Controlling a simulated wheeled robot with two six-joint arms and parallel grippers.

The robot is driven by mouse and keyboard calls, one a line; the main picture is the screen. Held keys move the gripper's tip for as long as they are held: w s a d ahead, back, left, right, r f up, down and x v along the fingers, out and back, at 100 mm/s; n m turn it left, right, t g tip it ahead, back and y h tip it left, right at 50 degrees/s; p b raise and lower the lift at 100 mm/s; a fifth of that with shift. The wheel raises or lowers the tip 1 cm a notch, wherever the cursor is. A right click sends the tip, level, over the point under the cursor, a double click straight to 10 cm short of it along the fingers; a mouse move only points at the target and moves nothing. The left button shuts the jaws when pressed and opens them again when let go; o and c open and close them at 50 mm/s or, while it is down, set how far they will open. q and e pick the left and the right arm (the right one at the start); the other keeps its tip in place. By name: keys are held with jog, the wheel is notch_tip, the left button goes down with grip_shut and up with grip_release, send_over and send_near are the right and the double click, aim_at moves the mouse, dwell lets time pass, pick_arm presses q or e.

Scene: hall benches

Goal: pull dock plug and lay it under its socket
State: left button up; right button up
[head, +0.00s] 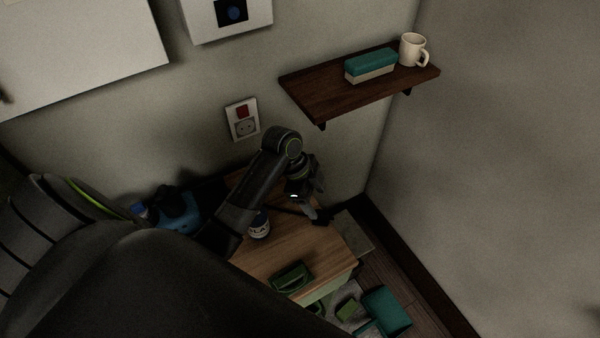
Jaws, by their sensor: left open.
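The wall socket (245,127) is a pale plate with a red switch above a round outlet. Its face is bare and no plug sits in it. My left gripper (316,197) is open, pointing down over the far right part of the wooden bench top (290,246), to the right of and below the socket. A small dark piece (322,216) with a thin dark line running left shows by the fingertips; I cannot tell whether it is the plug and cord. Nothing is clearly held. My right gripper is out of view.
A shelf (318,98) above holds a teal-topped block (371,65) and a mug (412,49). A teal dustpan (387,311) lies below.

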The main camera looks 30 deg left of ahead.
pick_arm(q)
jog(key=v, duration=1.1)
jog(key=shift+b, duration=0.45)
jog(key=shift+f, duration=0.1)
